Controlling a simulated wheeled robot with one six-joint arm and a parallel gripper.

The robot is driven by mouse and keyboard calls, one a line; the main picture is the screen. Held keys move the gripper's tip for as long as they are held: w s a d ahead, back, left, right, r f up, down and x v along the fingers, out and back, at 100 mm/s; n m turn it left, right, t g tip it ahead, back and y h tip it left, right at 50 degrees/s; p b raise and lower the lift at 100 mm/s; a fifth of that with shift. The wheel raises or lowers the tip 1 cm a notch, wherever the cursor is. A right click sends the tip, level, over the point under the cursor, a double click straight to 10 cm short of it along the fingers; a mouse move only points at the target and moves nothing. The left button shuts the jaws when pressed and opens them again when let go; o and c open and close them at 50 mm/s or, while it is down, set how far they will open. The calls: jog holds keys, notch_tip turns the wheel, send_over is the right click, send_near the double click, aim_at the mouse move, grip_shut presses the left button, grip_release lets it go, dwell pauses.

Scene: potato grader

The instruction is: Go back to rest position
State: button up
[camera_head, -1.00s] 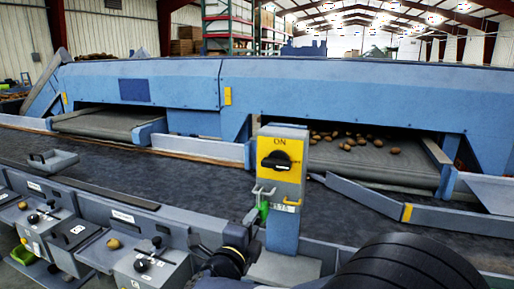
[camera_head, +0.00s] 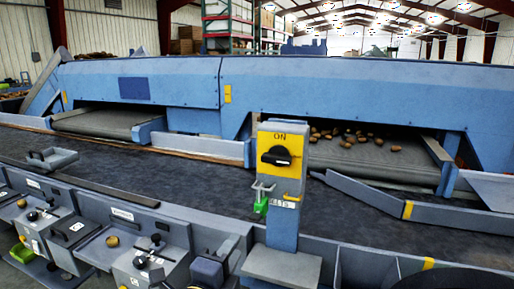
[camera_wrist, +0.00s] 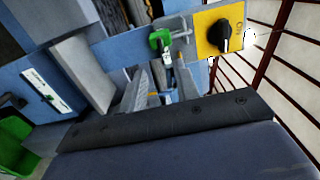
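The yellow-faced switch box (camera_head: 281,155) marked ON stands on a blue post at the conveyor's near edge, its black knob (camera_head: 277,156) turned sideways. A green padlock-like piece (camera_head: 261,206) hangs at a grey hook on the box's left side. In the wrist view the green piece (camera_wrist: 160,40) and the black knob (camera_wrist: 223,35) appear tilted, beyond my gripper (camera_wrist: 164,88). Its two grey fingers stand apart, with no held object visible between them. The gripper cannot be made out in the head view, where a dark part of my arm (camera_head: 455,281) shows at bottom right.
A wide dark conveyor belt (camera_head: 150,185) runs behind the post. Potatoes (camera_head: 350,138) lie on the far right chute. A green bin (camera_wrist: 15,140) shows in the wrist view.

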aim_at(253, 218)
jog(key=p+x, duration=0.1)
jog(key=x, duration=1)
jog(key=shift+f+m, duration=0.15)
jog(key=shift+m, duration=0.35)
jog(key=shift+m+b, duration=0.35)
jog(key=shift+m, duration=0.45)
jog(key=m, duration=0.2)
jog(key=shift+m, duration=0.3)
jog(key=m, duration=0.5)
jog(key=shift+r, duration=0.3)
jog(key=m+p, duration=0.2)
jog(key=m, duration=0.2)
jog(key=shift+r+p, duration=0.1)
jog(key=shift+p, duration=0.3)
jog(key=m+p, duration=0.3)
jog(key=shift+s+d+m+p, duration=0.1)
jog(key=shift+m+p, duration=0.2)
jog(key=shift+m, duration=0.1)
jog(key=shift+s+a, duration=0.25)
jog(key=shift+s, duration=0.3)
